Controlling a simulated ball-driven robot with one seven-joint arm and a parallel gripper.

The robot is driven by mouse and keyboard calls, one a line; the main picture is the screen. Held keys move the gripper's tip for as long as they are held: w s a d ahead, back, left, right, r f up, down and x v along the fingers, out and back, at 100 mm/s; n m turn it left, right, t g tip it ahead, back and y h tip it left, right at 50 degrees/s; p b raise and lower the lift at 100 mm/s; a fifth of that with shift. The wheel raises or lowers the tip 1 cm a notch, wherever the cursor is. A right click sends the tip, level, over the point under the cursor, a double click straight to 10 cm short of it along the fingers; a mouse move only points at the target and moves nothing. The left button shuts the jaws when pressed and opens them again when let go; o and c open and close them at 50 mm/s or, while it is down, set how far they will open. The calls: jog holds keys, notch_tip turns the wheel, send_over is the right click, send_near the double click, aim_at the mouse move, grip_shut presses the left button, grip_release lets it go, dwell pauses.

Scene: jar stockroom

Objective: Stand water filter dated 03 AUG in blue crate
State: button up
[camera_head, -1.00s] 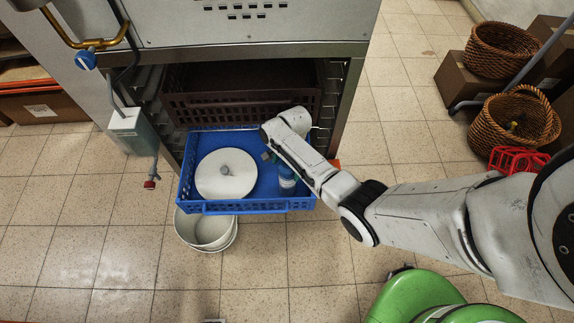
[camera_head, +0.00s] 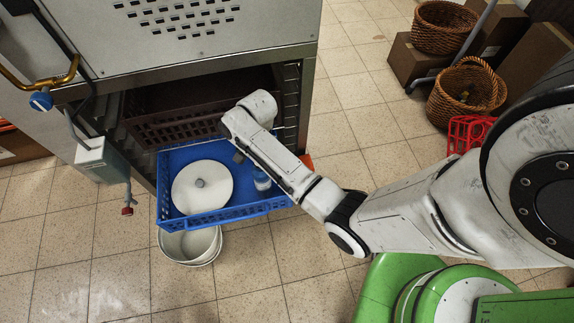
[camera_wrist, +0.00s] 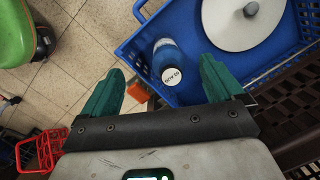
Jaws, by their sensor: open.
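The water filter (camera_wrist: 170,60) is a blue bottle-like cylinder with a white cap printed 03 AUG, upside down in the wrist view. It stands in the blue crate (camera_wrist: 140,13), near the wall on my arm's side. The head view also shows the filter (camera_head: 262,180) upright in the blue crate (camera_head: 232,214), beside a white disc. My gripper (camera_wrist: 160,66) is open, with teal fingers apart on either side of the filter's cap in the wrist view. No finger visibly touches it. In the head view my arm mostly hides the gripper.
A white round lidded thing (camera_wrist: 240,22) with a grey knob takes up much of the crate. A dark brown crate (camera_head: 165,128) sits behind, under the metal cabinet. A white bucket (camera_head: 190,245) stands below. Wicker baskets (camera_head: 465,92) and a red crate (camera_head: 466,133) are at right.

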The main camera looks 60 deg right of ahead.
jog(key=s+a+r+n+h, duration=0.1)
jog(key=s+a+r+n, duration=0.3)
jog(key=s+n, duration=0.4)
jog(key=s+a+r+n, duration=0.4)
jog(key=s+n, duration=0.4)
jog(key=s, duration=0.2)
jog(key=shift+a+r+t+h, duration=0.3)
jog(key=shift+a+r+h, duration=0.1)
jog(key=shift+a, duration=0.45)
